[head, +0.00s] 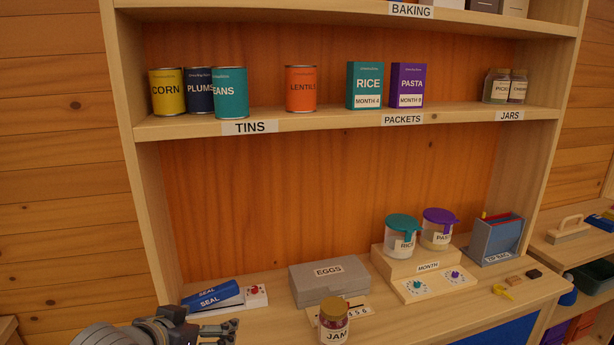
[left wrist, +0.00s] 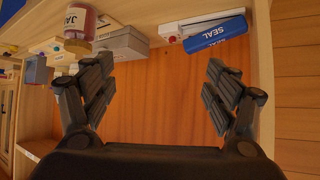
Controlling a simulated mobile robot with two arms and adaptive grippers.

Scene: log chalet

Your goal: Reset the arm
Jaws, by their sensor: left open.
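My right gripper is in neither view.
A grey EGGS box (head: 328,283), RICE and PASTA tubs on a wooden stand (head: 400,266), and a grey ZIP BAG holder (head: 496,240) stand on the counter. Tins, packets and jars stand on the shelf (head: 340,121) above. Bare counter (head: 420,317) lies right of the jam jar.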

